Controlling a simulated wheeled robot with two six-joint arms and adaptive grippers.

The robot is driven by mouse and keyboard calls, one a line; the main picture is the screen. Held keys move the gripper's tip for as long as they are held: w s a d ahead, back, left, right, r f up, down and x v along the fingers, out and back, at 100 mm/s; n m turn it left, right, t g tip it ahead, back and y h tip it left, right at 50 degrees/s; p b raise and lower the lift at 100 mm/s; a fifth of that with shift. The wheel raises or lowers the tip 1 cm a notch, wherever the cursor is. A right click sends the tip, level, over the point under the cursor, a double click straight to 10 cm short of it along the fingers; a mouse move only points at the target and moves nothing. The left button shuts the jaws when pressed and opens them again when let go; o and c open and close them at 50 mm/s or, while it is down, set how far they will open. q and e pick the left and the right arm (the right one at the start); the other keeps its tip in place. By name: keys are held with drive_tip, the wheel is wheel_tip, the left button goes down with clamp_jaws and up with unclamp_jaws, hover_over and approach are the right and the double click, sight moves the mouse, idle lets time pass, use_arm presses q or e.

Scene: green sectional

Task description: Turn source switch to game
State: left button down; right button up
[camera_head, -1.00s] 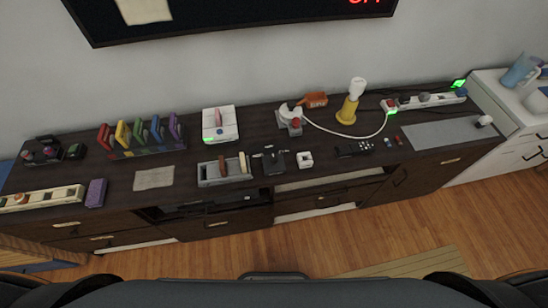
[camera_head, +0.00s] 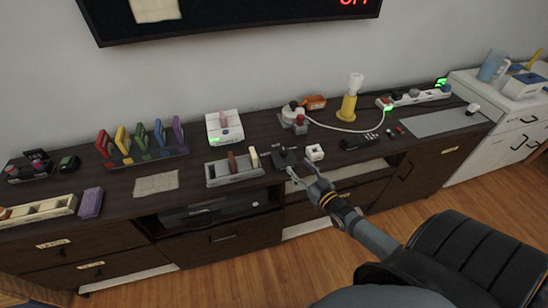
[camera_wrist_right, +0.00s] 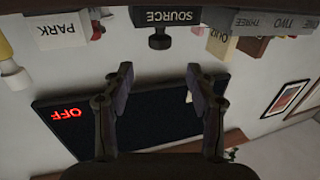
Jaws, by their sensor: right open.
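The source switch (camera_head: 283,160) is a small dark box near the front edge of the dark cabinet top, between a grey slotted tray and a small white box. In the right wrist view, upside down, the box labelled SOURCE (camera_wrist_right: 165,18) shows a dark knob beyond the fingertips. The knob's setting and any "game" mark are not readable. My right gripper (camera_head: 301,171) is open and empty, just in front of the switch and apart from it. Its two spread fingers also show in the right wrist view (camera_wrist_right: 160,76). My left gripper is not in view.
The grey slotted tray (camera_head: 216,182) is just left of the switch. The white box (camera_head: 314,152), labelled PARK in the wrist view, is close on its right. A yellow lamp-like item (camera_head: 347,108) and a black remote (camera_head: 354,143) are farther right. A dark screen (camera_head: 235,15) hangs above.

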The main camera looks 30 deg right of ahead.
sight(287, 155)
drive_tip(key=w+b, duration=0.2)
drive_tip(key=w, duration=0.2)
drive_tip(key=w+b, duration=0.2)
drive_tip(key=w, duration=0.3)
drive_tip(key=shift+w+a+f, duration=0.1)
drive_tip(key=shift+w+f, duration=0.05)
drive_tip(key=shift+f, duration=0.05)
drive_tip(key=shift+w+r, duration=0.1)
drive_tip(key=shift+w, duration=0.3)
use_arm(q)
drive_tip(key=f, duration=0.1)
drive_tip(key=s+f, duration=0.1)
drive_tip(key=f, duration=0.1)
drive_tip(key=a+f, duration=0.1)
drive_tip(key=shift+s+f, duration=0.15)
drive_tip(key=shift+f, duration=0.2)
use_arm(e)
drive_tip(key=shift+r, duration=0.1)
drive_tip(key=shift+c, duration=0.4)
